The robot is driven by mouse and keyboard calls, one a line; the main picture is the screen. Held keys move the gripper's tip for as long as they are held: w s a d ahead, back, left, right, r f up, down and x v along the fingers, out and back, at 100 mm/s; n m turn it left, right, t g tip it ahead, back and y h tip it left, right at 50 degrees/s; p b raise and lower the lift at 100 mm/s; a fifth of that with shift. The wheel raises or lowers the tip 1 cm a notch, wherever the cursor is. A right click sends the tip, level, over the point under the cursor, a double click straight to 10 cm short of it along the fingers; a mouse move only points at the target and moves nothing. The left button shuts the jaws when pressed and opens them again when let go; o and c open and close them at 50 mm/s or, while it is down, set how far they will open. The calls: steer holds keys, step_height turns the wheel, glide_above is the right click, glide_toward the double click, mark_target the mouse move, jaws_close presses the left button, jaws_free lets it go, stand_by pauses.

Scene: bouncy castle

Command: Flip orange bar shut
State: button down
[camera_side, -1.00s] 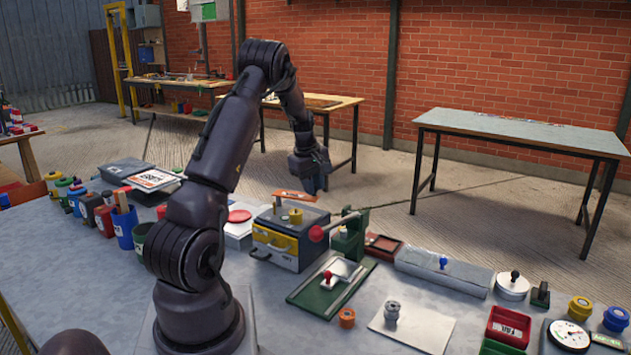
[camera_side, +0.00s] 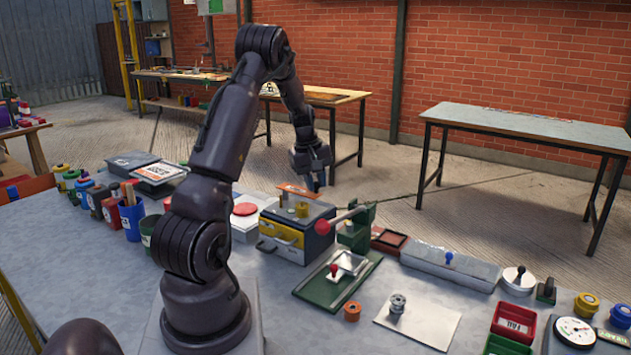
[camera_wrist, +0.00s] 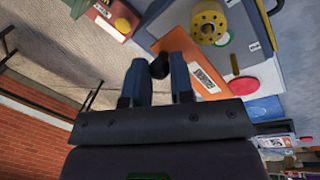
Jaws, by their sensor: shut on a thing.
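The orange bar (camera_side: 297,193) lies over the top of a grey box with a yellow front (camera_side: 281,240). In the wrist view the orange bar (camera_wrist: 190,70) runs slantwise behind my fingertips, with a white barcode label on it. My gripper (camera_side: 316,182) is at the bar's right end in the side view. In the wrist view my gripper (camera_wrist: 159,70) has its two blue-grey fingers closed on a small dark round knob (camera_wrist: 159,67) beside the bar's end. How the knob joins the bar is hidden.
A yellow spool (camera_wrist: 208,24) stands on the box beside the bar. Open air lies behind the box.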

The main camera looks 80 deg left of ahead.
mark_target(306, 194)
steer(key=c, duration=1)
jaws_free()
steer(key=shift+s+r, duration=0.1)
steer(key=r, duration=0.4)
steer(key=s+r, duration=0.1)
steer(key=r, duration=0.3)
steer(key=s+r, duration=0.1)
steer(key=r, duration=0.3)
steer(key=shift+s+d+r, duration=0.2)
steer(key=shift+d+r, duration=0.05)
steer(key=shift+r, duration=0.05)
steer(key=w+d+r+m, duration=0.15)
steer(key=d+m, duration=0.45)
steer(key=d, duration=0.6)
steer(key=w+d+m, duration=0.2)
steer(key=d+m, duration=0.3)
steer(key=d, duration=0.7)
steer(key=s+d+m+t, duration=0.1)
steer(key=d+m, duration=0.2)
steer(key=d, duration=0.2)
steer(key=s+d+r+m+t, duration=0.1)
steer(key=s+d+m, duration=0.1)
steer(key=d, duration=0.4)
steer(key=s+d+r+m+t, duration=0.1)
steer(key=s+d+m, duration=0.1)
steer(key=d+m, duration=0.2)
steer(key=shift+d+r, duration=0.2)
steer(key=shift+d, duration=0.55)
